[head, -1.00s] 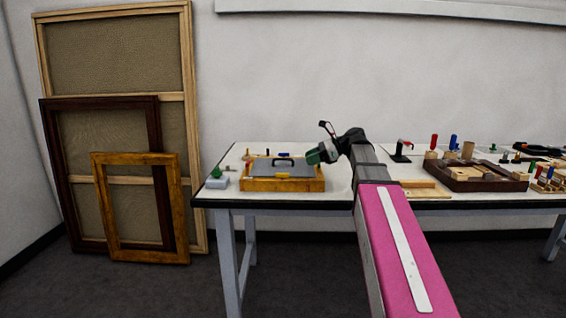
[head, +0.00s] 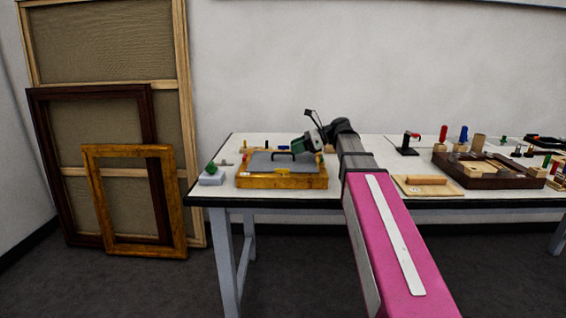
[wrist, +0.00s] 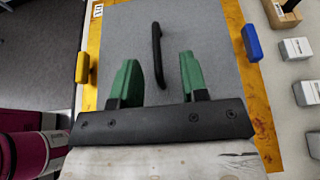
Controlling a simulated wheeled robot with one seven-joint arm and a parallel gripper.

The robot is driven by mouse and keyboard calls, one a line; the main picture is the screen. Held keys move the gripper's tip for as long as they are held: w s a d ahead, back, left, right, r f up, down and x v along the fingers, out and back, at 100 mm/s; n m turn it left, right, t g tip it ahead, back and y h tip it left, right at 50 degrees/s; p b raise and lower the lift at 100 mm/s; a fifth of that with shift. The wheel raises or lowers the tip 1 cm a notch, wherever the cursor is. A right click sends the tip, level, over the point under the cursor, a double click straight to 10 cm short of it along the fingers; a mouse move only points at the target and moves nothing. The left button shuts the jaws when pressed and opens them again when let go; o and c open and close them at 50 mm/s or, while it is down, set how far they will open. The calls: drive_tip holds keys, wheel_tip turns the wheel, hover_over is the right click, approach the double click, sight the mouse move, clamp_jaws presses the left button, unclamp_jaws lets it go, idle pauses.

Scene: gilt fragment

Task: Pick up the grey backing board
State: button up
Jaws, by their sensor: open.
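The grey backing board (head: 272,163) lies flat in a gilt wooden frame (head: 285,183) on the left part of the table. A black arched handle (head: 283,155) stands on the board. In the wrist view the grey board (wrist: 205,30) fills the middle, with the black handle (wrist: 157,55) upright in the picture. My gripper (wrist: 157,75) has its two green fingers apart, one on each side of the handle's near end, with nothing held. In the head view my gripper (head: 303,145) is just right of the handle. I cannot tell its exact height above the board.
A yellow clip (wrist: 82,67) and a blue clip (wrist: 251,42) sit at the frame's sides. A grey block with a green piece (head: 212,176) is left of the frame. A dark wooden tray (head: 490,172) stands to the right. Several grey blocks (wrist: 297,48) lie beside the frame.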

sight(283, 157)
drive_tip(key=x, duration=0.5)
drive_tip(key=shift+s+d+f, duration=0.15)
drive_tip(key=shift+s+f, duration=0.05)
drive_tip(key=shift+f, duration=0.05)
clamp_jaws()
drive_tip(key=shift+r, duration=0.1)
